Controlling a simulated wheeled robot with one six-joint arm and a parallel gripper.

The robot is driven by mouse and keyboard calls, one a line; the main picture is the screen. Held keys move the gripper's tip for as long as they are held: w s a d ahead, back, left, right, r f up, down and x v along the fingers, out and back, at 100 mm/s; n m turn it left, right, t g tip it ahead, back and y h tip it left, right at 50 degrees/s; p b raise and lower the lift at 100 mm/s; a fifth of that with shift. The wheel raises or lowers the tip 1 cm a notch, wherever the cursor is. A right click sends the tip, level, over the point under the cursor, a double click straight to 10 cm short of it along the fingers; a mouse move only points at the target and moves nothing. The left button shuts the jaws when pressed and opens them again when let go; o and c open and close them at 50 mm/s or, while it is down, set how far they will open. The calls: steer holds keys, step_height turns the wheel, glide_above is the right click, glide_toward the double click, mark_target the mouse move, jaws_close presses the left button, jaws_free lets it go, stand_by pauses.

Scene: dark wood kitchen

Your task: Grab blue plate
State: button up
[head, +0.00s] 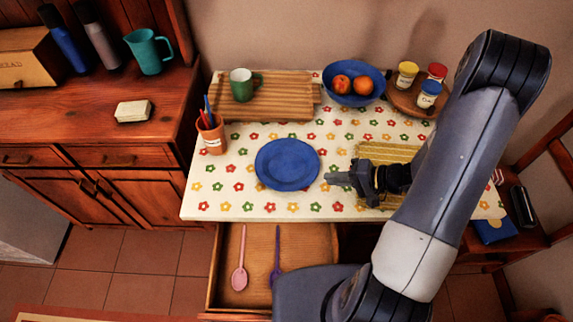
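The blue plate (287,164) lies flat on the flowered tablecloth near the middle of the table. It appears empty. My gripper (332,179) is just to the right of the plate, low over the tablecloth, with its fingers pointing left toward the plate's right rim. A small gap shows between the fingertips and the rim. The gripper holds nothing that I can see. The fingers are seen small and from above, so I cannot tell how far apart they are.
A ribbed wooden board (285,100) with a green mug (241,85) lies behind the plate. A blue bowl (354,84) of fruit stands at the back. A terracotta pot (212,133) stands left. A yellow mat (385,153) lies under my arm. An open drawer (258,245) juts out in front.

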mark_target(313, 178)
steer(key=x, duration=0.5)
steer(key=shift+w, duration=0.15)
steer(key=shift+d+r, duration=0.1)
jaws_close()
